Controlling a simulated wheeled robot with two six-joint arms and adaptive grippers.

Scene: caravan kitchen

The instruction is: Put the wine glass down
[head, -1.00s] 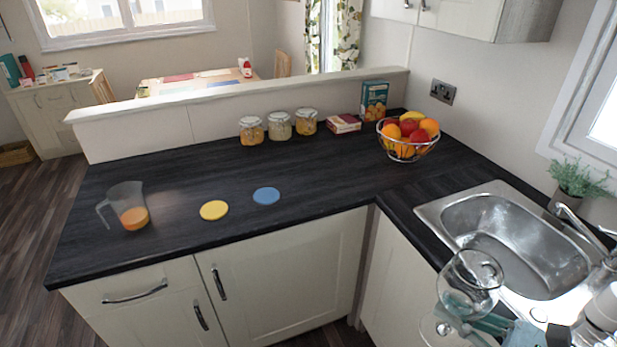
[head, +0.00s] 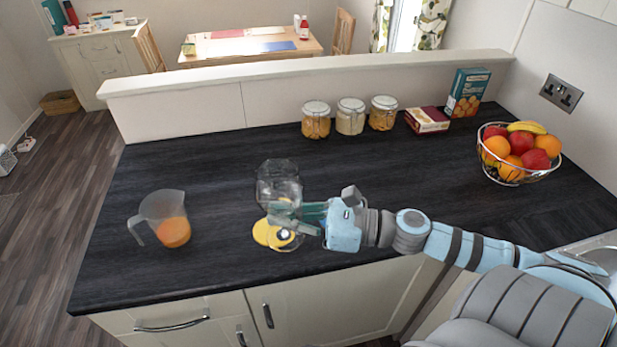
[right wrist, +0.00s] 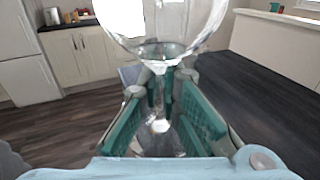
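The wine glass (head: 278,180) is clear and upright over the counter's front part. Its foot overlaps the yellow coaster (head: 261,233) in the head view; I cannot tell whether it fully rests there. My right gripper (head: 287,216) reaches in from the right, its teal fingers on either side of the stem. In the right wrist view the stem of the wine glass (right wrist: 158,96) runs between the finger pads of my right gripper (right wrist: 160,92), with gaps visible beside it, and the bowl is above. The blue coaster is hidden, probably behind the gripper. My left gripper is not in view.
A measuring jug (head: 172,222) with orange liquid stands to the left on the dark counter (head: 215,190). Several jars (head: 350,117), boxes (head: 427,120) and a fruit bowl (head: 520,155) line the back and right. The counter behind the glass is clear.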

